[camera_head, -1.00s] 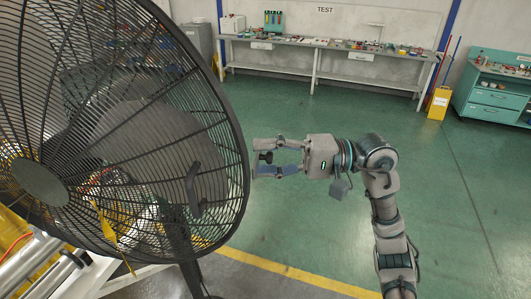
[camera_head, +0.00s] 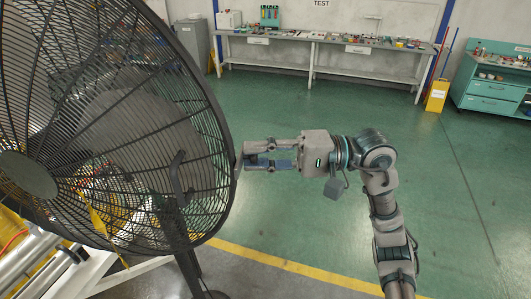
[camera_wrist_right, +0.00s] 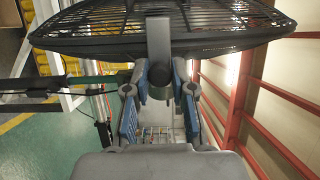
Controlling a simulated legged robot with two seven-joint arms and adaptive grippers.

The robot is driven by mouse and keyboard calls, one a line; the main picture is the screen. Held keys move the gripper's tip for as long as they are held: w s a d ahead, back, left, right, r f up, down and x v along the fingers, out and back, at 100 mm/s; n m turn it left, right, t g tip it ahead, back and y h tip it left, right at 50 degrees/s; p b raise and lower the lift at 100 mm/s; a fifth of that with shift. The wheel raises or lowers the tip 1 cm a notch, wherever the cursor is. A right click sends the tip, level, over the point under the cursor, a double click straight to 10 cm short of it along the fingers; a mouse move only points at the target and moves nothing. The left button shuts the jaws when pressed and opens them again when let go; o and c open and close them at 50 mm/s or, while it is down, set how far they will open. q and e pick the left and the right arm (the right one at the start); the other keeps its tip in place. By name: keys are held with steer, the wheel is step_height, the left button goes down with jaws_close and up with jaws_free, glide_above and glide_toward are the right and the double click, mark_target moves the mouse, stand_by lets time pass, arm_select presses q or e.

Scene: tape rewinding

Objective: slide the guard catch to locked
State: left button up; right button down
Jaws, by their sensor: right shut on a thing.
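The guard catch (camera_wrist_right: 159,42) is a flat grey plate across the black rim of the fan guard (camera_wrist_right: 90,42), in the right wrist view. Its lower end sits between my right fingertips (camera_wrist_right: 161,78), and the gripper is shut on it. In the head view my right gripper (camera_head: 256,155) reaches left to the right edge of the fan guard (camera_head: 228,130). There the catch is mostly hidden by the fingers. I cannot read any locked or unlocked marking. My left gripper is in neither view.
The large fan fills the left side of the head view, with a black handle (camera_head: 180,182) on its guard. A long workbench (camera_head: 310,45), a yellow bin (camera_head: 436,96) and a teal cabinet (camera_head: 492,85) stand at the back. The green floor around my right arm is clear.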

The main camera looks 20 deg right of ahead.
steer(key=shift+s+a, duration=0.3)
steer(key=shift+s, duration=0.05)
steer(key=shift+w+d+f, duration=0.15)
steer(key=shift+w, duration=0.1)
steer(key=c, duration=1.1)
jaws_free()
steer(key=shift+o, duration=0.6)
steer(key=shift+s, duration=0.1)
steer(key=shift+a+r, duration=0.2)
steer(key=shift+a, duration=0.55)
steer(key=v, duration=1.1)
steer(key=shift+d, duration=0.2)
